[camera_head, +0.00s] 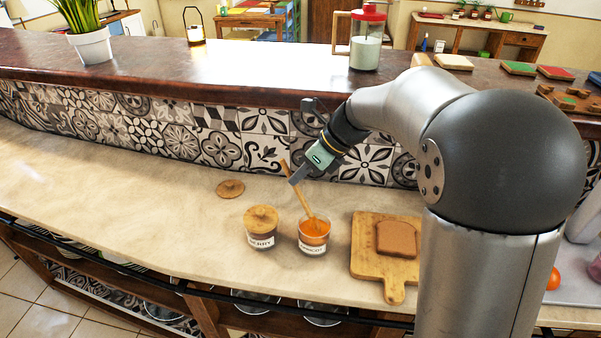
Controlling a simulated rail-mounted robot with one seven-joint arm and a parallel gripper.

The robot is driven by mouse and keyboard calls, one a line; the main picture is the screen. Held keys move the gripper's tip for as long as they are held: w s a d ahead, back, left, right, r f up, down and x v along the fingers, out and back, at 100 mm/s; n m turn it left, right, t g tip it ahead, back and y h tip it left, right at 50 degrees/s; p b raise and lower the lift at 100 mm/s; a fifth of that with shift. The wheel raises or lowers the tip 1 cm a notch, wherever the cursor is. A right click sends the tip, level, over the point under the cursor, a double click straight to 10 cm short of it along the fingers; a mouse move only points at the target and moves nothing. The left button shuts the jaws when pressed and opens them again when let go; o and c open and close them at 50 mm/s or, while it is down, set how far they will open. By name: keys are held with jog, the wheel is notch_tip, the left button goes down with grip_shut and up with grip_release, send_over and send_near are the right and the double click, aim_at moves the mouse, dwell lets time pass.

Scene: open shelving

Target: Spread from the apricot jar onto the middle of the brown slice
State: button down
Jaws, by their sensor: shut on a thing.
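The apricot jar (313,237) stands open on the counter, a glass jar with orange spread and a label partly readable. A wooden spreader (298,190) leans up out of it, its lower end in the jar. My gripper (294,177) is shut on the upper part of the spreader, above the jar. The brown slice (397,239) lies flat on a wooden board (366,262) to the right of the jar. The top of the slice looks bare.
A second jar with a wooden lid (261,226), its label ending in "BERRY", stands just left of the apricot jar. A loose round wooden lid (230,188) lies behind it. The tiled wall (256,138) rises behind. The counter's left side is clear.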

notch_tip(320, 180, up, 7)
jog(key=p, duration=0.7)
jog(key=shift+d, duration=0.1)
dwell(0.6)
